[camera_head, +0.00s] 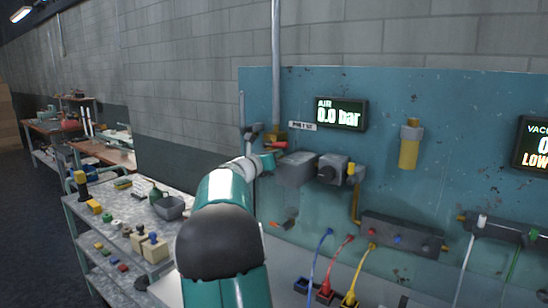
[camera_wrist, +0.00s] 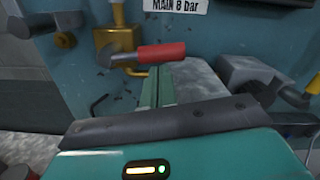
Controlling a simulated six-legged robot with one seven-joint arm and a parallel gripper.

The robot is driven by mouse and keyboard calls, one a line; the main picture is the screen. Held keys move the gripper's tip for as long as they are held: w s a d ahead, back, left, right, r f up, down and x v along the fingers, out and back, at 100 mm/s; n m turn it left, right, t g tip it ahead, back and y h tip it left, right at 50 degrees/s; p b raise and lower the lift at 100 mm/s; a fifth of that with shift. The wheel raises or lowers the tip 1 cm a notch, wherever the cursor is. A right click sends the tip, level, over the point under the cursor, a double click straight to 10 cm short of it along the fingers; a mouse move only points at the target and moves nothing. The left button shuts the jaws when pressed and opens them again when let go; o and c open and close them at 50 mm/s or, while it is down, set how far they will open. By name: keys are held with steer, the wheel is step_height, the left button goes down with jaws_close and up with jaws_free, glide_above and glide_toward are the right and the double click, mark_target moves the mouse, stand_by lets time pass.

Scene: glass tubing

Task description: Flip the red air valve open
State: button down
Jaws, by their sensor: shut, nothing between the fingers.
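The red air valve handle (camera_wrist: 161,52) lies roughly level and points right from its brass valve body (camera_wrist: 115,46), under the "MAIN 8 bar" label (camera_wrist: 176,5). In the head view the red handle (camera_head: 279,145) is small, at the foot of the vertical pipe, partly hidden by my arm. My gripper (camera_wrist: 158,76) is shut and empty, its fingers just below the red handle in the wrist view. I cannot tell whether they touch it. The gripper also shows in the head view (camera_head: 272,158), close by the valve. The AIR display (camera_head: 340,114) reads 0.0 bar.
Grey regulator blocks (camera_head: 296,169) sit right of the valve on the teal panel (camera_head: 460,110). A dark manifold (camera_head: 402,235) is lower right, with coloured hoses below. A metal bench (camera_head: 112,215) with small parts stands left. A second display (camera_head: 535,144) is at far right.

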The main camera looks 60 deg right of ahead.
step_height(320, 180, up, 3)
steer(key=n, duration=0.3)
steer(key=shift+f, duration=0.2)
steer(key=w+r+n, duration=0.4)
steer(key=r+n, duration=0.1)
steer(key=shift+d, duration=0.3)
steer(key=shift+w+r+t, duration=0.25)
steer(key=shift+w+t, duration=0.05)
stand_by(0.6)
steer(key=shift+s, duration=0.1)
